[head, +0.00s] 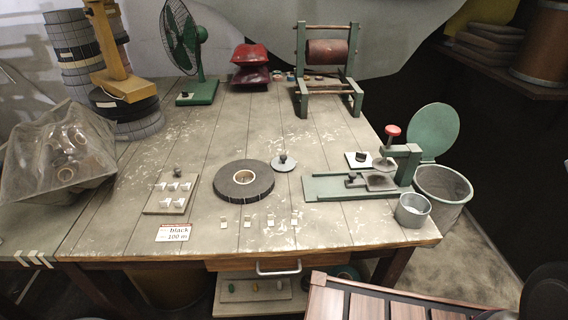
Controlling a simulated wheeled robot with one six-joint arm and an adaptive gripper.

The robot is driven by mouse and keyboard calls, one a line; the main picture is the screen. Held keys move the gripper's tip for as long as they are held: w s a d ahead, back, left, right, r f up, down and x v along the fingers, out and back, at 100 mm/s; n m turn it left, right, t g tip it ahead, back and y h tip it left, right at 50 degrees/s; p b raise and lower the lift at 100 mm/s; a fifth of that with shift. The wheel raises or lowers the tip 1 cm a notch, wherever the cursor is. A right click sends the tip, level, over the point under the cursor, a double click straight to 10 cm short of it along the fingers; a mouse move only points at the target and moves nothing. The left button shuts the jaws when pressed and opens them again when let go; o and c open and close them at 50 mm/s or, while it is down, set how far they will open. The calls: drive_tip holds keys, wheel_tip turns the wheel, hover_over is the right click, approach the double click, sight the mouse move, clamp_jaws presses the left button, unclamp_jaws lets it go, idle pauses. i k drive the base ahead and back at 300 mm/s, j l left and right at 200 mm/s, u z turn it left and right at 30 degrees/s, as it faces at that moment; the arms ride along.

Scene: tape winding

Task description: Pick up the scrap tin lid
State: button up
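A small round grey lid (284,164) with a dark knob on top lies flat on the worktable, just right of the large black tape roll (243,182). It looks like the scrap tin lid, and nothing covers it. A small open grey tin (413,211) stands near the table's right front corner, beside the green press, with no lid on it. A larger bin (443,190) behind it has a green round lid (433,131) tilted up. My gripper is not in view.
A green press (405,165) stands right of the lid, with a white pad (358,159) behind its base. A switch board (171,196) lies left of the roll. Small pale blocks lie along the front. A green fan (183,45) and roller stand (327,65) stand farther back.

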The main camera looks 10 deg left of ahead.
sight(283, 162)
drive_tip(key=i+u, duration=0.15)
drive_tip(key=u, duration=0.35)
drive_tip(key=i+u, duration=0.2)
drive_tip(key=u, duration=0.3)
